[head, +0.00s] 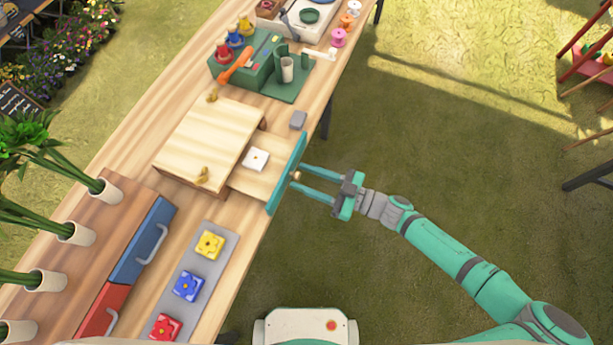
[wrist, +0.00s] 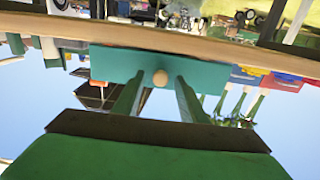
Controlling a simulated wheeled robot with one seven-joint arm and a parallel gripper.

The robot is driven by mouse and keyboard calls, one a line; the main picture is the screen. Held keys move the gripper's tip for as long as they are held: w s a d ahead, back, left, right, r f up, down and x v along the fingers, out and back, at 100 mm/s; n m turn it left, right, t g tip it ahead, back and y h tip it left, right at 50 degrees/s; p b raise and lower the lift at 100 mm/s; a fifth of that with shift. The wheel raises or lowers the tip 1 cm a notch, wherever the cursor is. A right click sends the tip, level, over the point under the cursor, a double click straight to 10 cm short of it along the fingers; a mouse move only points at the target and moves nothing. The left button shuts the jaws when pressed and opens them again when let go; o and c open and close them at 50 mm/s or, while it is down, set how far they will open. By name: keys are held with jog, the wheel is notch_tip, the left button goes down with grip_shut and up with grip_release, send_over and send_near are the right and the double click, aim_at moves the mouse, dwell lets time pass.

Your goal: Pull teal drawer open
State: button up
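The teal drawer front (head: 289,173) stands well out from its wooden box (head: 209,142), and the drawer's light wood floor shows between them. A white square piece (head: 256,159) lies in the drawer. The teal front also fills the middle of the wrist view (wrist: 110,65), with a round wooden knob (wrist: 160,78) on it. My gripper (head: 304,176) reaches the front from the right in the head view. Its two fingers lie on either side of the knob, with a visible gap to each in the wrist view, so it looks open.
A blue drawer (head: 142,240) and a red drawer (head: 104,308) sit nearer on the bench, beside a grey tray (head: 222,257) of flower blocks. A small grey block (head: 298,120) lies near the bench edge. The grass right of the bench is clear around my arm.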

jog(key=v, duration=1)
jog(key=shift+s+d, duration=0.15)
jog(key=shift+d, duration=0.2)
dwell(0.3)
